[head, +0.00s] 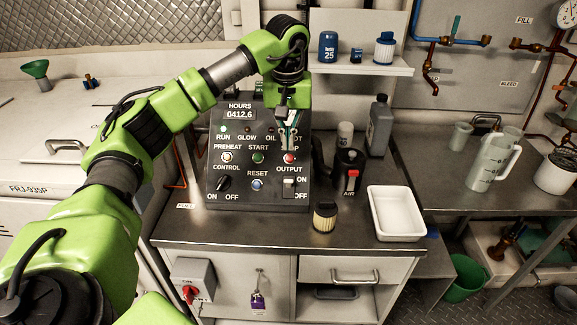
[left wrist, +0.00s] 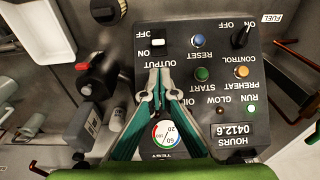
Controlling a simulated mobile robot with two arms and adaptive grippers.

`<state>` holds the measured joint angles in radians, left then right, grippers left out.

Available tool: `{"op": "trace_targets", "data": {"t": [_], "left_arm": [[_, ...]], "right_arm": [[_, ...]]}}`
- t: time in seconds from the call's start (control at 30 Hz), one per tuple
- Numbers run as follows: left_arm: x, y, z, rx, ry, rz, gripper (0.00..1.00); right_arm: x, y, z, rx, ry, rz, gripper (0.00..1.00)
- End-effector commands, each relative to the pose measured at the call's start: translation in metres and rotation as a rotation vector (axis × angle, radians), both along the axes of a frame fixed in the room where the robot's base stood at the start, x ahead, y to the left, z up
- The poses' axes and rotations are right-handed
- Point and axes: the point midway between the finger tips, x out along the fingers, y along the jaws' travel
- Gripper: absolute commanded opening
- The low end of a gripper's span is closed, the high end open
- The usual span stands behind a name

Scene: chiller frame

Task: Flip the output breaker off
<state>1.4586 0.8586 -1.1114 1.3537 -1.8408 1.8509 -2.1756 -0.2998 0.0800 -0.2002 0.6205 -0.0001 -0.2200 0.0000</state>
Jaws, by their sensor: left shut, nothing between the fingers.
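The output breaker (head: 288,183) is a small white switch at the lower right of the dark control panel (head: 240,150), below the OUTPUT label. In the head view its white part shows beside the ON label, with OFF lower down. It also shows in the left wrist view (left wrist: 158,42), where the panel is upside down. My left gripper (head: 289,152) is in front of the panel, over the red stop button. In the left wrist view its teal and grey fingers (left wrist: 159,74) are shut, empty, and their tips point at the breaker with a gap. My right gripper is not in view.
A black cylinder with a red part (head: 350,172) stands right of the panel. A filter (head: 325,216) and a white tray (head: 397,213) are on the bench. A grey bottle (head: 379,126) stands behind. The bench front below the panel is clear.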

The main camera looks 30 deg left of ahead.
Motion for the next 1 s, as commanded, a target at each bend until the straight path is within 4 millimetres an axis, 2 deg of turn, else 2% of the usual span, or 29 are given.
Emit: {"op": "trace_targets", "data": {"t": [0.17, 0.6, 0.77, 1.0], "left_arm": [[0.001, 0.001, -0.014, 0.000, 0.004, 0.000, 0.00], [0.008, 0.005, -0.086, -0.002, 0.002, 0.001, 0.00], [0.010, 0.006, -0.098, -0.001, 0.002, 0.000, 0.00], [0.010, 0.005, -0.100, -0.002, -0.001, 0.000, 0.00]], "right_arm": [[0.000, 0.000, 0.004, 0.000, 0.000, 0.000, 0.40], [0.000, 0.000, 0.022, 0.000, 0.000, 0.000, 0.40], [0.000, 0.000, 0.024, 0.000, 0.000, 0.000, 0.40], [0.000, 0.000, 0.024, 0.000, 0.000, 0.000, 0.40]]}}
